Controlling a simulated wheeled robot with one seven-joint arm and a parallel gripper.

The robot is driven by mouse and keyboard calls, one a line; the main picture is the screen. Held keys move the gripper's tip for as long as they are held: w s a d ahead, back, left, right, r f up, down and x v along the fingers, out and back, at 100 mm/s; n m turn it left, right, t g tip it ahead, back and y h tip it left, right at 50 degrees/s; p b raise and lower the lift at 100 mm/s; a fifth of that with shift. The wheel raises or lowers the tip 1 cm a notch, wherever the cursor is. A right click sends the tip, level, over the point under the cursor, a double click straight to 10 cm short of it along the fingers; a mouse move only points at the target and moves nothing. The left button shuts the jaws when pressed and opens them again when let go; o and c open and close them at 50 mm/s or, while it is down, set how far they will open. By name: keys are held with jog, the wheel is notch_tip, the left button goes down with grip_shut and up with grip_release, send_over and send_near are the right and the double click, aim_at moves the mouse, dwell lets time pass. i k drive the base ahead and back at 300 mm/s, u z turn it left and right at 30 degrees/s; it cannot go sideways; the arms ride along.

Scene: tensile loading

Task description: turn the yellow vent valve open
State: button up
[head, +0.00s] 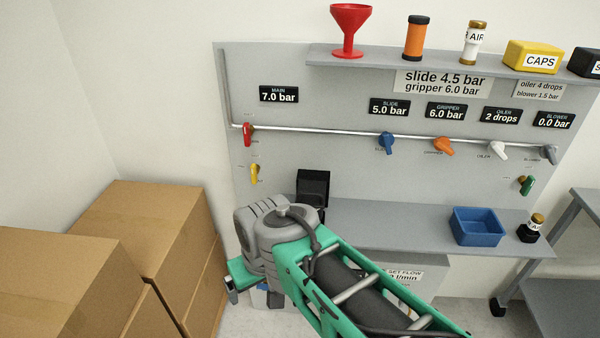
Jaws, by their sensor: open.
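The yellow vent valve (254,173) is on the left part of the grey wall panel, below the red valve (248,133). Its handle looks roughly upright, with small labels beside it too small to read. My gripper (232,287) is at the lower left, below and a little left of the yellow valve and apart from it. It is open; its fingers show only in part, and I see nothing held in it. My arm hides the panel's lower middle.
Cardboard boxes (165,225) stand at the left, close to my gripper. A shelf (370,217) juts from the panel, with a black holder (313,187) and a blue bin (478,226). Blue (386,140) and orange (443,146) valves sit along the pipe. The panel around the yellow valve is clear.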

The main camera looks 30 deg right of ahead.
aim_at(254, 168)
jog(key=z, duration=0.45)
jog(key=k, duration=0.5)
jog(key=z, duration=0.1)
jog(key=i, duration=0.55)
jog(key=u, duration=1.55)
jog(key=i, duration=0.5)
jog(key=z, duration=0.05)
